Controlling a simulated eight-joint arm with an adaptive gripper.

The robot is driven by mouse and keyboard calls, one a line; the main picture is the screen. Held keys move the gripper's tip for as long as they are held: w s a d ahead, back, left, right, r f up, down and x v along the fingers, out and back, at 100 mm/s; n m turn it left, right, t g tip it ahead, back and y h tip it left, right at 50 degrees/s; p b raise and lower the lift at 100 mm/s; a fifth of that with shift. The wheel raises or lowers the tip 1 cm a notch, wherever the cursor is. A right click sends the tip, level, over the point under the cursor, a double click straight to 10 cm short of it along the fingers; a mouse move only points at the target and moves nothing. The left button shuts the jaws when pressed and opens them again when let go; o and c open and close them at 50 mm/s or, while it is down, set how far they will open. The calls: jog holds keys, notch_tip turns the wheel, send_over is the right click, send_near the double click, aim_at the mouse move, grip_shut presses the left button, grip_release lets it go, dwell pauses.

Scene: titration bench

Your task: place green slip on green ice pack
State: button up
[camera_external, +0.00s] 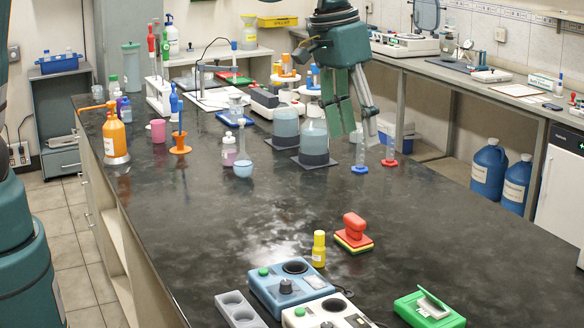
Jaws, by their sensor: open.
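My gripper (358,128) hangs fingers down over the far middle of the dark bench, with its fingers apart. Dark green flat panels show along its fingers; I cannot tell any held thing from them. A bright green case (408,306) with a raised white flap lies at the near right of the bench, far in front of my gripper. A flat green piece (238,79) lies at the back by a red one. I cannot tell for sure which of the green things is the slip or the ice pack.
Glass bottles (314,143) stand on dark pads left of my gripper. Slim cylinders with a blue base (359,169) and a red base (390,162) stand below it. A red stamp (354,228), a yellow bottle (318,250) and a blue device (288,290) stand nearer. The right middle is clear.

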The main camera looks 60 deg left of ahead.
jog(key=s+a+r+t, duration=0.1)
jog(key=s+a+r, duration=0.2)
jog(key=s+a, duration=0.5)
jog(key=s+a+r+t, duration=0.1)
jog(key=s+a+r, duration=0.2)
jog(key=s+a, duration=0.5)
jog(key=s+a+f+t, duration=0.3)
jog(key=s+a+f, duration=0.1)
jog(key=s+a, duration=0.9)
jog(key=shift+s+y, duration=0.4)
jog(key=shift+s, duration=0.2)
jog(key=shift+f, duration=0.15)
